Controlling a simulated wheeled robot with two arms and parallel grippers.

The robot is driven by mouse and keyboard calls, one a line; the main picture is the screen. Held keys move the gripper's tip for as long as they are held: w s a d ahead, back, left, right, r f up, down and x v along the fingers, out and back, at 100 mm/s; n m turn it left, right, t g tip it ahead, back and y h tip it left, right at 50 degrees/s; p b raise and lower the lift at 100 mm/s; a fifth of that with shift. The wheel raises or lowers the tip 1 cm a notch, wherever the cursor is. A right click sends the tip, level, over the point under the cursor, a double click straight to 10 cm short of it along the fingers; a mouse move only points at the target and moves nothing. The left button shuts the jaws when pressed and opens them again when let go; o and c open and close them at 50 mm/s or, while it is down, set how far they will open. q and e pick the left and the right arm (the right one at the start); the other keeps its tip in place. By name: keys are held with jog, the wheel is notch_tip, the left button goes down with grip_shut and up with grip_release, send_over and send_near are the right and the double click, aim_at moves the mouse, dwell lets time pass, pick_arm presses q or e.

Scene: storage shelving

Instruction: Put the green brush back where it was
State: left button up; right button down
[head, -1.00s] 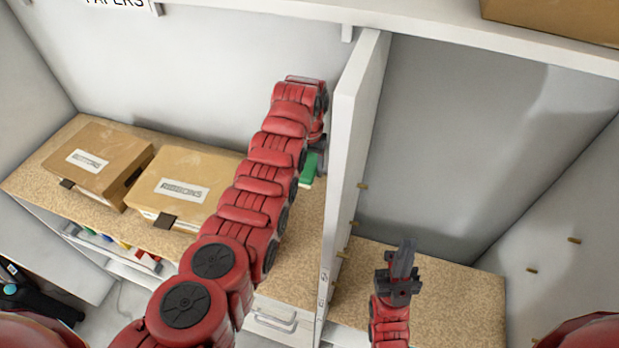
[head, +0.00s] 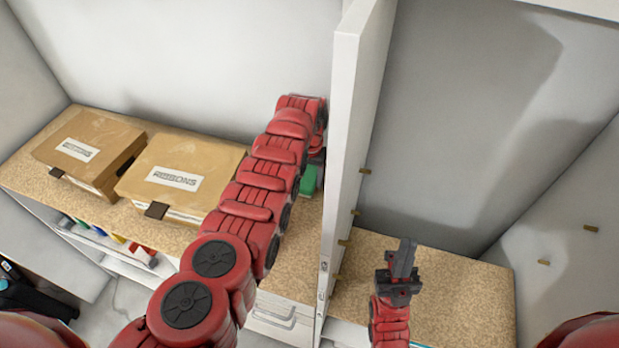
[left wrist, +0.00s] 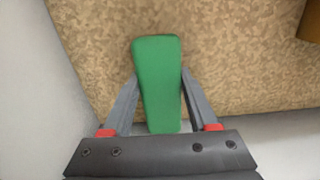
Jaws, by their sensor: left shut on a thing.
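The green brush (head: 309,181) shows as a small green block beside the white upright divider, partly hidden by my left arm. In the left wrist view the green brush (left wrist: 158,82) lies between the two grey fingers of my left gripper (left wrist: 158,88), which is shut on it. It is over the speckled cork shelf surface; whether it touches the surface I cannot tell. In the head view my left gripper (head: 316,160) is mostly hidden behind its own wrist. My right gripper (head: 404,260) is in the compartment right of the divider, fingers together and empty.
Two cardboard boxes (head: 88,150) (head: 180,178), at least one labelled ribbons, stand on the cork shelf (head: 40,180) to the left. The white divider (head: 348,130) rises close to my left gripper. The right compartment's cork floor (head: 450,290) is largely clear. Coloured items (head: 105,238) lie below the left shelf.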

aim_at(310, 176)
pick_arm(q)
jog(key=o, duration=1.3)
jog(key=shift+f, duration=0.1)
notch_tip(310, 176, up, 5)
jog(key=p, duration=0.4)
jog(key=shift+w+f, duration=0.1)
jog(key=shift+f, duration=0.05)
notch_tip(310, 176, up, 6)
jog(key=shift+r+p, duration=0.15)
jog(key=shift+p, duration=0.75)
jog(key=shift+r, duration=0.7)
